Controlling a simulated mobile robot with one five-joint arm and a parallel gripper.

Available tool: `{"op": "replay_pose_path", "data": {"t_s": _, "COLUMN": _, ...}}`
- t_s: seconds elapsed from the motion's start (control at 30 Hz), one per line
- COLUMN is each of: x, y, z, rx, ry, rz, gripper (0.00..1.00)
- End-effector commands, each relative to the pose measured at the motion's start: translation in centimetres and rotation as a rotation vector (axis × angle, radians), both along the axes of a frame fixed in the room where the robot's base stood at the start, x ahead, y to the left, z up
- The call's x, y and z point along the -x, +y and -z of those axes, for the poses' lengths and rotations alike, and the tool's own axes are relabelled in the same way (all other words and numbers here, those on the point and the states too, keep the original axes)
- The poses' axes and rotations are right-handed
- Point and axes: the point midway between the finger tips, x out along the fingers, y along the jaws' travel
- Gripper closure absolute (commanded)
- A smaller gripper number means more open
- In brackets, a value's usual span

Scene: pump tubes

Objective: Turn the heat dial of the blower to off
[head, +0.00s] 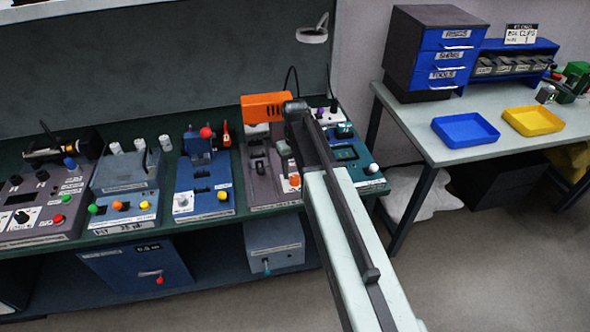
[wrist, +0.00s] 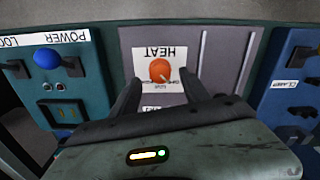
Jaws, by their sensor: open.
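The heat dial (wrist: 160,70) is a round orange knob on a white plate marked HEAT, which appears upside down in the wrist view. A small pale mark shows at its lower right edge; the setting is too small to read. In the head view the dial (head: 294,181) sits low on the front of the blower's grey-purple panel, close to my arm. The orange blower (head: 264,104) stands at the back of that panel. My gripper (wrist: 160,79) is open, its dark fingers on either side of the dial's image; I cannot tell whether they touch it. In the head view my gripper (head: 286,150) is over the panel.
A blue panel (head: 203,185) with several knobs is left of the blower panel, and a teal panel (head: 358,160) is right. A blue knob (wrist: 47,57) shows in the wrist view. The side table (head: 425,130) holds blue drawers and trays. Floor in front is clear.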

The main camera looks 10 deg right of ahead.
Motion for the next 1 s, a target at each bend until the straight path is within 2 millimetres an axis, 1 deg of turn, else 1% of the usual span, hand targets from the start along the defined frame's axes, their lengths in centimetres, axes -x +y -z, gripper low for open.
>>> {"op": "replay_pose_path", "data": {"t_s": 0.03, "x": 0.0, "y": 0.0, "z": -1.9, "rx": 0.000, "ry": 0.000, "rz": 0.000, "gripper": 0.46}}
{"op": "replay_pose_path", "data": {"t_s": 0.13, "x": 0.0, "y": 0.0, "z": -3.8, "rx": 0.000, "ry": 0.000, "rz": 0.000, "gripper": 0.46}}
{"op": "replay_pose_path", "data": {"t_s": 0.23, "x": 0.0, "y": 0.0, "z": -5.1, "rx": 0.000, "ry": 0.000, "rz": 0.000, "gripper": 0.46}}
{"op": "replay_pose_path", "data": {"t_s": 0.33, "x": 0.0, "y": 0.0, "z": -5.4, "rx": 0.000, "ry": 0.000, "rz": -0.001, "gripper": 0.46}}
{"op": "replay_pose_path", "data": {"t_s": 0.57, "x": 0.0, "y": 0.0, "z": -5.1, "rx": 0.000, "ry": 0.000, "rz": -0.001, "gripper": 0.46}}
{"op": "replay_pose_path", "data": {"t_s": 0.63, "x": 0.5, "y": 0.1, "z": -5.1, "rx": 0.000, "ry": 0.000, "rz": -0.001, "gripper": 0.46}}
{"op": "replay_pose_path", "data": {"t_s": 0.67, "x": 1.1, "y": 0.1, "z": -5.1, "rx": 0.000, "ry": 0.000, "rz": -0.002, "gripper": 0.46}}
{"op": "replay_pose_path", "data": {"t_s": 0.73, "x": 3.6, "y": 0.1, "z": -5.1, "rx": 0.000, "ry": 0.000, "rz": 0.001, "gripper": 0.46}}
{"op": "replay_pose_path", "data": {"t_s": 0.77, "x": 5.0, "y": 0.1, "z": -5.1, "rx": 0.000, "ry": 0.000, "rz": 0.007, "gripper": 0.46}}
{"op": "replay_pose_path", "data": {"t_s": 0.8, "x": 7.0, "y": 0.2, "z": -5.1, "rx": 0.000, "ry": 0.000, "rz": 0.022, "gripper": 0.46}}
{"op": "replay_pose_path", "data": {"t_s": 0.9, "x": 11.3, "y": 0.2, "z": -5.1, "rx": 0.000, "ry": 0.000, "rz": 0.075, "gripper": 0.46}}
{"op": "replay_pose_path", "data": {"t_s": 1.0, "x": 14.2, "y": 0.2, "z": -5.1, "rx": 0.000, "ry": 0.000, "rz": 0.132, "gripper": 0.46}}
